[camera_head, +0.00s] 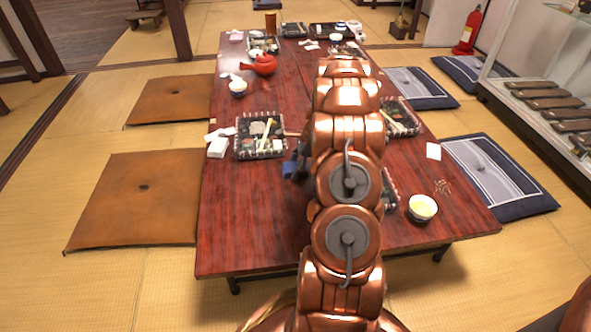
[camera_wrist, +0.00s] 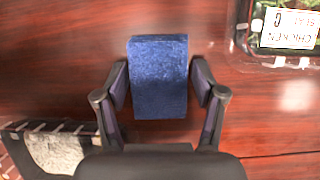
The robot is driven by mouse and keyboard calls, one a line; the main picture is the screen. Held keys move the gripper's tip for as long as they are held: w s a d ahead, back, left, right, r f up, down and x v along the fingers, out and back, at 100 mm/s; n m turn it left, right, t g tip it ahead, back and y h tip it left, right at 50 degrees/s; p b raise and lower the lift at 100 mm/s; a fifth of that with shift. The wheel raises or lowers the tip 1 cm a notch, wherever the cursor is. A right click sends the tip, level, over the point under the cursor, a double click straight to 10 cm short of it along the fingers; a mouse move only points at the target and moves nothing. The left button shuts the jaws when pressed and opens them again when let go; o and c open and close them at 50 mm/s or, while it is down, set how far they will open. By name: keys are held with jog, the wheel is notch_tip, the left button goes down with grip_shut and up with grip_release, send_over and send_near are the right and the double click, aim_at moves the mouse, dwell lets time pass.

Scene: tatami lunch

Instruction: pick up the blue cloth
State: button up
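The blue cloth (camera_wrist: 159,80) is a small folded block in the middle of the wrist view, between the two fingers of my gripper (camera_wrist: 160,85). In the head view a small part of the cloth (camera_head: 289,169) shows at the left of my arm, by the gripper (camera_head: 297,162), over the middle of the table. My arm hides much of the gripper there. I cannot tell whether the cloth touches the table.
The low red wooden table (camera_head: 250,220) holds bento trays, one (camera_head: 260,136) left of my gripper. A tea bowl (camera_head: 422,208) stands front right. The table's front left is clear.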

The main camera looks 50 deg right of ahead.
aim_at(295, 166)
jog(key=c, duration=0.7)
notch_tip(295, 166, up, 10)
jog(key=p, duration=0.4)
